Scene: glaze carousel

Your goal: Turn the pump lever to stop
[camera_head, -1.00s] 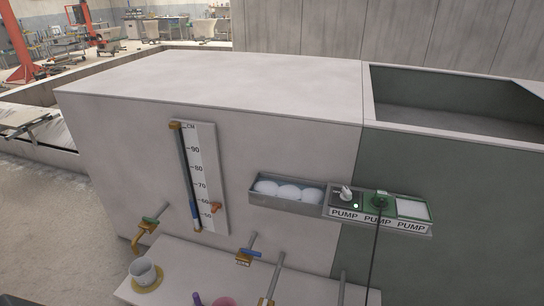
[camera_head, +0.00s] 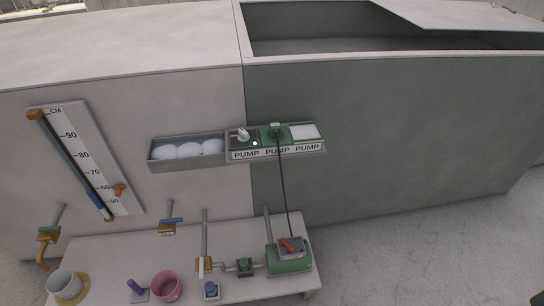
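A green pump body (camera_head: 290,265) stands at the right end of the low bench, with a grey box on top that carries a red lever (camera_head: 287,245). The lever lies tilted across the box; its markings are too small to read. A black cable runs from this box up to a green plug (camera_head: 276,131) in the wall panel labelled PUMP (camera_head: 277,151). Left of the plug is a dark switch unit with a white knob (camera_head: 240,134) and a small lit white-green lamp (camera_head: 255,143). Neither of my grippers is in view.
The low bench (camera_head: 130,252) also holds a white cup (camera_head: 65,283), a pink cup (camera_head: 167,285), a purple item (camera_head: 135,286) and a small blue item (camera_head: 211,289). Pipes with valves rise behind them. A gauge (camera_head: 85,160) is on the wall. The floor (camera_head: 420,240) at right is clear.

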